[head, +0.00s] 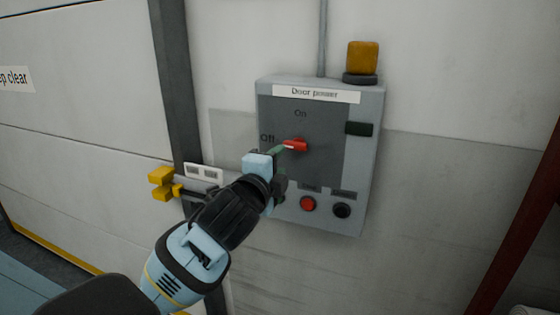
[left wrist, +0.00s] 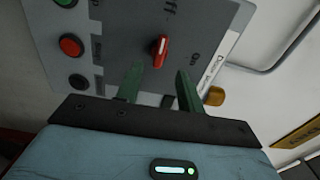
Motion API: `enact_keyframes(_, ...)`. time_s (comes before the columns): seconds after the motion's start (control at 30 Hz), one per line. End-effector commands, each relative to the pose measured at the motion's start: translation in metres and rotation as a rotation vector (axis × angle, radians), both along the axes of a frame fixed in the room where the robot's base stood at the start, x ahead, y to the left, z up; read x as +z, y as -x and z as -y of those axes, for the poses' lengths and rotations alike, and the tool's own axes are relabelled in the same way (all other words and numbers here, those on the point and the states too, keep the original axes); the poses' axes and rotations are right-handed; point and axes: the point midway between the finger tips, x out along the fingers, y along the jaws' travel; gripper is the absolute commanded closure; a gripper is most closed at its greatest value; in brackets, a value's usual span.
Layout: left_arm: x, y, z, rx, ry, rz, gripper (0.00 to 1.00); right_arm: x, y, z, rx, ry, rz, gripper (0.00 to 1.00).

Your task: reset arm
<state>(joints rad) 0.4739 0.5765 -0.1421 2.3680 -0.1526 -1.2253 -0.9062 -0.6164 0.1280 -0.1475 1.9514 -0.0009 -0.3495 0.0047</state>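A grey control box (head: 318,165) labelled "Door power" hangs on the wall. Its red rotary knob (head: 297,145) has a white mark pointing left, toward "Off"; "On" is printed above it. My left gripper (head: 282,150) is at the knob's left side in the head view. In the left wrist view, its two green fingers (left wrist: 160,82) are apart with nothing between them, and the red knob (left wrist: 160,51) shows beyond the gap. I cannot tell whether a finger touches the knob. My right gripper is in neither view.
A red button (head: 308,204) and a black button (head: 342,210) sit low on the box. An amber lamp (head: 362,57) stands on top. A yellow bracket (head: 161,182) juts out left of the box.

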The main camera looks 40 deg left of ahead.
Motion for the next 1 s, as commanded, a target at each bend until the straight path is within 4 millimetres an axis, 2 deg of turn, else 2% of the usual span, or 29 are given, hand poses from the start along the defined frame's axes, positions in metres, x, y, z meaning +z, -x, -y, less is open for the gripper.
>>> enact_keyframes(0.43, -0.001, 0.0, 0.0, -0.001, 0.001, -0.001, 0.62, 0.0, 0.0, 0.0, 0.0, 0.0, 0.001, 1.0)
enact_keyframes(0.57, -0.022, -0.003, 0.004, -0.019, 0.041, -0.027, 0.62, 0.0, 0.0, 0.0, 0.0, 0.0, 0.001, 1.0)
enact_keyframes(0.67, -0.065, -0.006, 0.013, -0.052, 0.134, -0.079, 0.62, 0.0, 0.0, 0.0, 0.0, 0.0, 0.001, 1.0)
enact_keyframes(0.77, -0.127, -0.003, 0.027, -0.085, 0.275, -0.148, 0.62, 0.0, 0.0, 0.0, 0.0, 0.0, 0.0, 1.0)
enact_keyframes(0.8, -0.153, 0.001, 0.032, -0.095, 0.338, -0.176, 0.62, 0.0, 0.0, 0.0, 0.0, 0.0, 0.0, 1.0)
enact_keyframes(0.87, -0.191, 0.01, 0.041, -0.105, 0.434, -0.219, 0.62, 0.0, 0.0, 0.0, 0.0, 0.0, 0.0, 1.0)
enact_keyframes(1.0, -0.274, 0.041, 0.061, -0.1, 0.661, -0.311, 0.62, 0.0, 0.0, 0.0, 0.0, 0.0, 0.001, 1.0)
